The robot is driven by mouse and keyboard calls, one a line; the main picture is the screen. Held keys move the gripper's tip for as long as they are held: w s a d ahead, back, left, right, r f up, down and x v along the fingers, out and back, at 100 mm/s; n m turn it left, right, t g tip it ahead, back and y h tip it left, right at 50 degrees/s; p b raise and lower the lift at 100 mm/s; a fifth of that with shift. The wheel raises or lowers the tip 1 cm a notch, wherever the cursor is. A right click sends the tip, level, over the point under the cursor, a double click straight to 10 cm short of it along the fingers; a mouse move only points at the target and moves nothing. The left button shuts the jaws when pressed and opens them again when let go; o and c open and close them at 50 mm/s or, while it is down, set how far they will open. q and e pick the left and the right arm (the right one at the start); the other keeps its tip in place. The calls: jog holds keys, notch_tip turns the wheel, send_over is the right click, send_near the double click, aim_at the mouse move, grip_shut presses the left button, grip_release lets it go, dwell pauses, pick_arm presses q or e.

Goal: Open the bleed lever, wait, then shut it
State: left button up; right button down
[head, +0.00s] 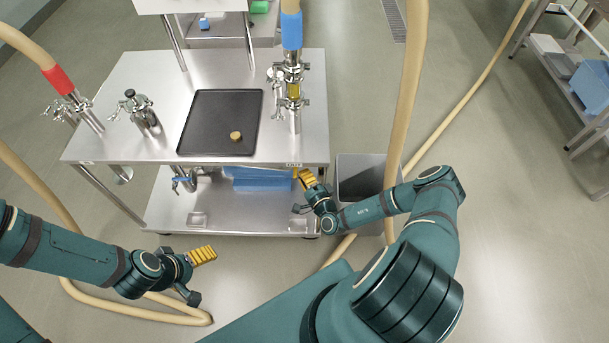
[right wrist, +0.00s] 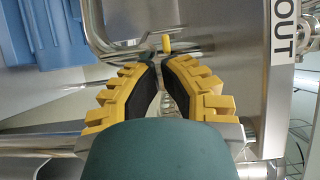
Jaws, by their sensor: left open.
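A small yellow lever tip (right wrist: 167,43), possibly the bleed lever, shows just beyond my right fingertips in the right wrist view, near an "OUT" label; I cannot tell if they touch it. My right gripper (head: 305,178) is at the table's front right corner, below the top; in the right wrist view its ridged yellow fingers (right wrist: 158,62) converge with a narrow gap at the tips. My left gripper (head: 196,270) is open and empty over the floor at the front left. A blue-handled valve (head: 183,182) sits under the table top.
The steel table (head: 150,75) carries a black tray (head: 205,125) with a small round brass-coloured piece. A pipe with a yellow sight glass (head: 294,90) stands at its right. A grey bin (head: 360,180) stands close by my right arm. Hoses (head: 180,317) cross the floor.

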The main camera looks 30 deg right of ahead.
jog(key=shift+s, duration=0.1)
jog(key=s, duration=1.2)
jog(key=shift+a, duration=0.2)
jog(key=shift+w, duration=0.1)
